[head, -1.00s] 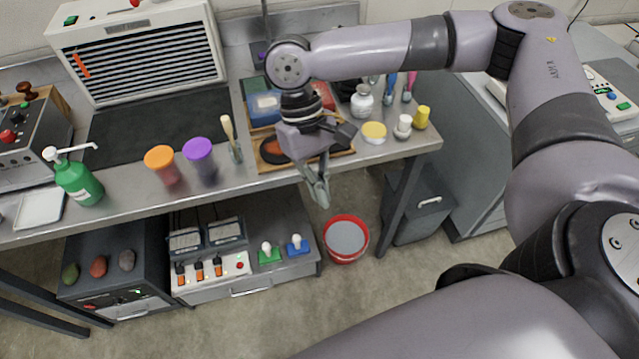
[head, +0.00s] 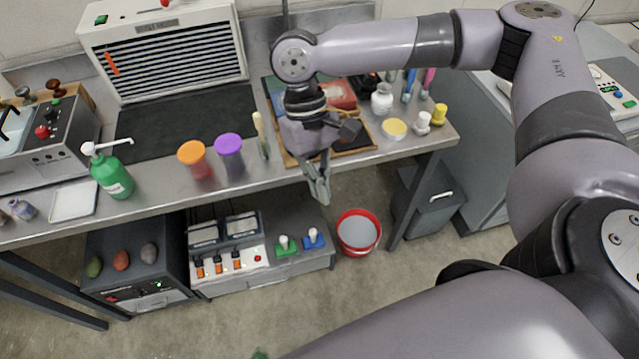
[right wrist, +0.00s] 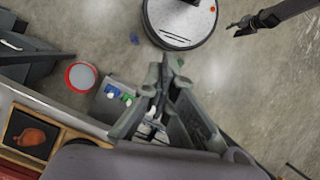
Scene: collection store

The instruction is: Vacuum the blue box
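My right gripper (head: 319,192) hangs in front of the bench edge, pointing down. No vacuum tool is clearly recognisable.
An orange-lidded jar (head: 195,160), a purple-lidded jar (head: 230,156) and a green pump bottle (head: 112,176) stand near the bench's front edge. A red bucket (head: 358,232) stands on the floor below.

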